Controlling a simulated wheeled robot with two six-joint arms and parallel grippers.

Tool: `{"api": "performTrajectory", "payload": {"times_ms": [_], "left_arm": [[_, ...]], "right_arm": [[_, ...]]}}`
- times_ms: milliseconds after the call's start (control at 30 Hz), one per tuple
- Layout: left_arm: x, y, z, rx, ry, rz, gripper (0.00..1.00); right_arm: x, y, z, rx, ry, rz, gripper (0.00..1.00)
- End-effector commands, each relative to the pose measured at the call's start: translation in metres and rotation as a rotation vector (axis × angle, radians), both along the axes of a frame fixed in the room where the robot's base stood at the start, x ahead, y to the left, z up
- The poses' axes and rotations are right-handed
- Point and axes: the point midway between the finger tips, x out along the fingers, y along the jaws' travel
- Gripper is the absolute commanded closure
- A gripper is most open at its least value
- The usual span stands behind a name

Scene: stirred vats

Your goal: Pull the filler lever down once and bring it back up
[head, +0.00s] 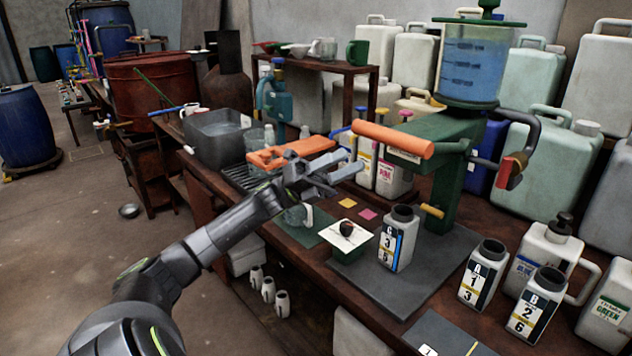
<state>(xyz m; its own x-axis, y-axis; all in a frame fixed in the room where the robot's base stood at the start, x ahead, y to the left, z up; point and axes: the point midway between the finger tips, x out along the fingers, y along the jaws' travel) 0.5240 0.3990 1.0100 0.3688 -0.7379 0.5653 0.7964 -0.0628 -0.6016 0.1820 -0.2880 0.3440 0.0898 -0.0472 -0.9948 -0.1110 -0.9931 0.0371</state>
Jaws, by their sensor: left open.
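The filler is a green stand (445,175) with a clear tank of blue liquid (470,62) on top. My right gripper is out of view.
A white bottle marked C (397,240) stands on the dark base by the filler. Bottles marked A (483,273) and B (538,303) stand to the right. A bent handle with a red grip (513,168) sticks out right of the stand. Pale jugs crowd the back.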

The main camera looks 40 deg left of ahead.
Motion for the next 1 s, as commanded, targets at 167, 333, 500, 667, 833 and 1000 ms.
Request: {"api": "performTrajectory", "payload": {"times_ms": [167,333,500,667,833,1000], "left_arm": [[-0.014,0.029,-0.024,0.001,0.003,0.003,0.52],[-0.022,0.045,-0.035,0.0,0.001,0.001,0.52],[-0.026,0.051,-0.039,0.0,-0.001,0.001,0.52],[-0.026,0.051,-0.039,0.0,-0.001,0.0,0.52],[-0.026,0.051,-0.037,-0.001,0.003,0.001,0.52],[-0.028,0.047,-0.025,-0.022,0.06,0.027,0.52]], "right_arm": [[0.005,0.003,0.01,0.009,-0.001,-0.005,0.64],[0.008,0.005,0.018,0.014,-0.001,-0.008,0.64],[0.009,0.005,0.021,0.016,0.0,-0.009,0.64],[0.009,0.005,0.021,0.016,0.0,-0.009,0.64],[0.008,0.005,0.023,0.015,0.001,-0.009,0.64],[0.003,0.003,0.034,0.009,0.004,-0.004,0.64]]}}
